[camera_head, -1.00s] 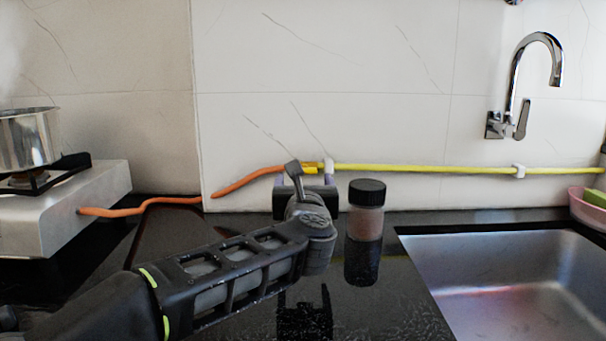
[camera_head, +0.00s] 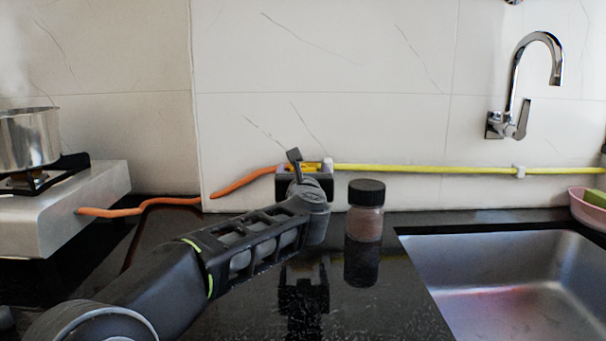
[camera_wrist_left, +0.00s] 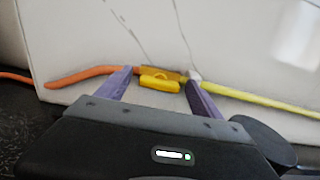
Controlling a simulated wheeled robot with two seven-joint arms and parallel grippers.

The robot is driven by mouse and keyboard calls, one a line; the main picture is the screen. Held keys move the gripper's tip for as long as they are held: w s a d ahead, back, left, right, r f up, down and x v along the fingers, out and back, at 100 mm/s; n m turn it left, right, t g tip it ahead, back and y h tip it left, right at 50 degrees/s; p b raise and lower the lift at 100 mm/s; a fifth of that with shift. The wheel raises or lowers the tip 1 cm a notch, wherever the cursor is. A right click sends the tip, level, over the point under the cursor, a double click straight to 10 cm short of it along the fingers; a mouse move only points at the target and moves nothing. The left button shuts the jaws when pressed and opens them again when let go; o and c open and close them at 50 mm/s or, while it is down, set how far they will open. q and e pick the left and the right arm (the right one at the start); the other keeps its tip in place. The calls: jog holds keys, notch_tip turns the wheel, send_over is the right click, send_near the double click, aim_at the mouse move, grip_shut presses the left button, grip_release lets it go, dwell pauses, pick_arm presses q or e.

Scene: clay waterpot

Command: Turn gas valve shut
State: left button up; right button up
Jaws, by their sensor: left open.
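The gas valve (camera_wrist_left: 160,82) is a yellow fitting with a yellow handle on the pipe line at the wall. In the left wrist view it lies between the two purple fingers of my left gripper (camera_wrist_left: 160,88), which is open. The handle lies roughly along the line. In the head view the valve (camera_head: 305,168) is mostly hidden behind my left gripper (camera_head: 304,178). An orange hose (camera_head: 245,182) joins it from the left and a yellow pipe (camera_head: 430,169) runs right from it. Whether the fingers touch the handle cannot be told. My right gripper is not in view.
A brown jar with a black lid (camera_head: 366,210) stands just right of my left gripper. A steaming pot (camera_head: 28,140) sits on the stove (camera_head: 75,210) at left. A steel sink (camera_head: 510,275) and a tap (camera_head: 520,95) are at right. The wall is close behind the valve.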

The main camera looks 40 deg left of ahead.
pick_arm(q)
jog(key=shift+c, duration=0.5)
jog(key=c, duration=1.3)
jog(key=shift+m, duration=0.4)
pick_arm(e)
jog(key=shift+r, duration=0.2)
pick_arm(q)
jog(key=m+p, duration=0.2)
jog(key=m, duration=0.2)
jog(key=shift+d, duration=0.1)
jog(key=m+p, duration=0.1)
jog(key=m, duration=0.3)
jog(key=shift+w+p, duration=0.1)
jog(key=shift+p, duration=0.25)
jog(key=shift+d+f+m+p, duration=0.15)
jog(key=shift+m+p, duration=1.1)
jog(key=shift+m, duration=1.05)
jog(key=shift+a+f+m+p, duration=0.1)
jog(key=shift+m+p, duration=1.1)
jog(key=shift+m, duration=1.1)
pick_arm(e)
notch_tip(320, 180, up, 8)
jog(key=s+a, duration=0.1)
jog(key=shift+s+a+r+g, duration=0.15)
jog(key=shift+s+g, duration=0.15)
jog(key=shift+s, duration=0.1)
